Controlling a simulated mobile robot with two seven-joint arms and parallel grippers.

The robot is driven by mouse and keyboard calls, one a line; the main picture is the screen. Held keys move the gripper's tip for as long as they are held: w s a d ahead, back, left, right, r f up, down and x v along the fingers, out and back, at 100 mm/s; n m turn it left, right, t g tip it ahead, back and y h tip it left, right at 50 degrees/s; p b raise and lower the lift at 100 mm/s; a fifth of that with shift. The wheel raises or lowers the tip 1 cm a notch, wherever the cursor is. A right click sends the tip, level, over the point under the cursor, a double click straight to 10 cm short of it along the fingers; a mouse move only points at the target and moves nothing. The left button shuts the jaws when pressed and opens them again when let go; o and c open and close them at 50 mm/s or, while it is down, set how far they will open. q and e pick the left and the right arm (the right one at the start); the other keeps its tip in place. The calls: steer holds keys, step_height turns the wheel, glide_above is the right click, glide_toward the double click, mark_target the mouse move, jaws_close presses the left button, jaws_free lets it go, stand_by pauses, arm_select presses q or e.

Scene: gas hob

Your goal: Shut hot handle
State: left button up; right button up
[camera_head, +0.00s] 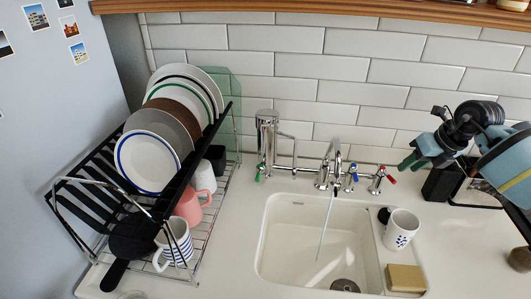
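The hot handle with its red tip (390,179) is at the right end of the chrome tap (336,167) behind the sink. A handle with a blue tip (352,177) sits just left of it. A thin stream of water (325,230) runs from the spout into the white sink (273,240). My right gripper (406,163) is up and to the right of the red handle, with its fingers pointing down and left toward it. It appears apart from the handle. Its finger gap is too small to make out. My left gripper is out of view.
A patterned cup (401,226) and a yellow sponge (406,278) are at the sink's right side. A black holder (440,184) stands below my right arm. A dish rack (215,205) with plates and mugs fills the left. A filter tap (267,140) with a green-tipped handle stands between.

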mark_target(385, 174)
steer(key=x, duration=0.6)
jaws_close()
